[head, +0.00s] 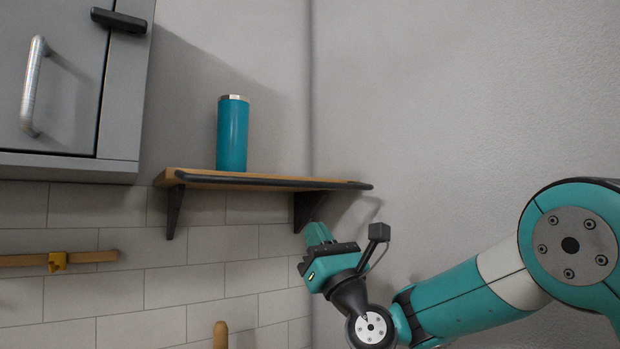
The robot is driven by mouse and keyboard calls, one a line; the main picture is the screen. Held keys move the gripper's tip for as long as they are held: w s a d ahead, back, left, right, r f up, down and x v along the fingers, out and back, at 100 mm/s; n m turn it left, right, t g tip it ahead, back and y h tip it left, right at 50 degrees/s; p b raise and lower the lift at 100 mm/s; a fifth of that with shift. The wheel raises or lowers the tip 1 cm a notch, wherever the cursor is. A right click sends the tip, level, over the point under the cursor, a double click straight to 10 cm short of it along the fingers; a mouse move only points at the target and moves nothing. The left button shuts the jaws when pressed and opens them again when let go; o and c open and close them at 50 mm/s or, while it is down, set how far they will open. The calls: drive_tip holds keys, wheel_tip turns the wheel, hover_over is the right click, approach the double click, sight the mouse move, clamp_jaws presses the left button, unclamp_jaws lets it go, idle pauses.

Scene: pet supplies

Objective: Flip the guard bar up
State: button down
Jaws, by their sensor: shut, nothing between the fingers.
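The guard bar (270,183) is a dark rod along the front edge of a wooden wall shelf (185,174). It lies low, about level with the shelf board, with its right end near the shelf's right corner. My gripper (318,230) is at the centre right, below the right part of the shelf in the picture. It points up toward the bar, shut and empty, with a visible gap between it and the bar. The exact depth between them is hard to judge.
A teal tumbler (232,134) stands upright on the shelf. Dark brackets (174,211) hold the shelf from below. A grey cabinet (70,85) with a metal handle hangs at the upper left. A wooden rail (95,257) with a yellow clip is lower left. The right wall is bare.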

sight(288, 181)
wheel_tip(288, 181, up, 6)
drive_tip(key=w+a+p, duration=0.1)
drive_tip(key=p, duration=0.4)
drive_tip(key=shift+w, duration=0.4)
drive_tip(key=shift+a+r+p, duration=0.1)
drive_tip(key=shift+a+p, duration=0.05)
drive_tip(key=shift+p, duration=0.25)
drive_tip(key=shift+s+r+p, duration=0.15)
drive_tip(key=shift+r+p, duration=0.1)
drive_tip(key=shift+p, duration=0.15)
